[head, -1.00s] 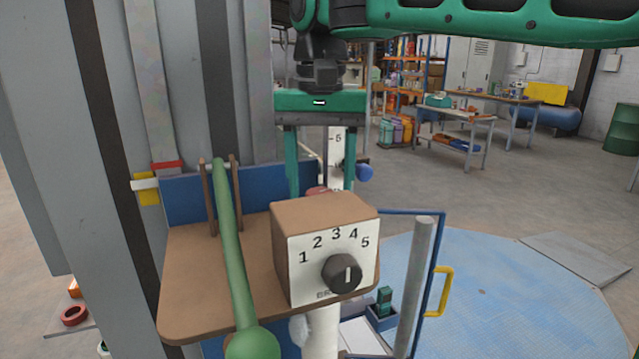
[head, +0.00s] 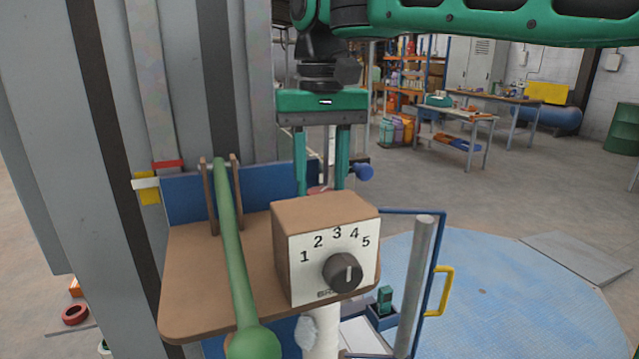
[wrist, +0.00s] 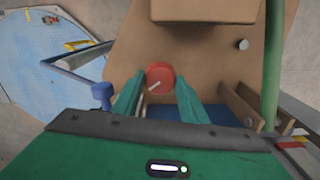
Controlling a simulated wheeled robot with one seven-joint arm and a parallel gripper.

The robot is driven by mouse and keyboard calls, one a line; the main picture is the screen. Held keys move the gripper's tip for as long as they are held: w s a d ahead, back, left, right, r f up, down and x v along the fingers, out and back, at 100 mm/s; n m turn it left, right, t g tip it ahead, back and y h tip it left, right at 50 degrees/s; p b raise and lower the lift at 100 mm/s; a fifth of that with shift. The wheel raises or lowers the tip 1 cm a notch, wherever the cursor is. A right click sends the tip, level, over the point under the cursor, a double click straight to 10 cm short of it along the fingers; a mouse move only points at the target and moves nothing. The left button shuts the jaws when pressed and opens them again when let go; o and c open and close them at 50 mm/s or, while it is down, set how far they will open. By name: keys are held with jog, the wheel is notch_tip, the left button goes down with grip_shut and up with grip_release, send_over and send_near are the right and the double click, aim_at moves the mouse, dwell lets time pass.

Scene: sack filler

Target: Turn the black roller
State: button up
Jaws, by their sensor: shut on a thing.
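A black round knob (head: 342,272) sits on the front of a brown box with a white dial plate (head: 305,275) numbered 1 to 5. Its white mark stands about upright, near 3 and 4. I see no other black part that is clearly a roller. My gripper (head: 320,188) points down behind the box, away from the black knob. In the wrist view its green fingers (wrist: 160,98) are closed in on a red round knob (wrist: 160,76) with a slanted white line. The fingertips are partly hidden behind the box in the head view.
A green lever with a ball end (head: 252,345) rises left of the box on the brown shelf (head: 190,290). A blue knob (head: 364,172) sits close right of my fingers. A grey upright post (head: 413,285) and yellow handle (head: 444,290) stand to the right.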

jog(key=n, duration=0.5)
jog(key=shift+n, duration=0.3)
dwell(0.4)
jog(key=o, duration=1)
notch_tip(320, 180, up, 11)
jog(key=shift+w+f, duration=0.1)
jog(key=shift+f, duration=0.05)
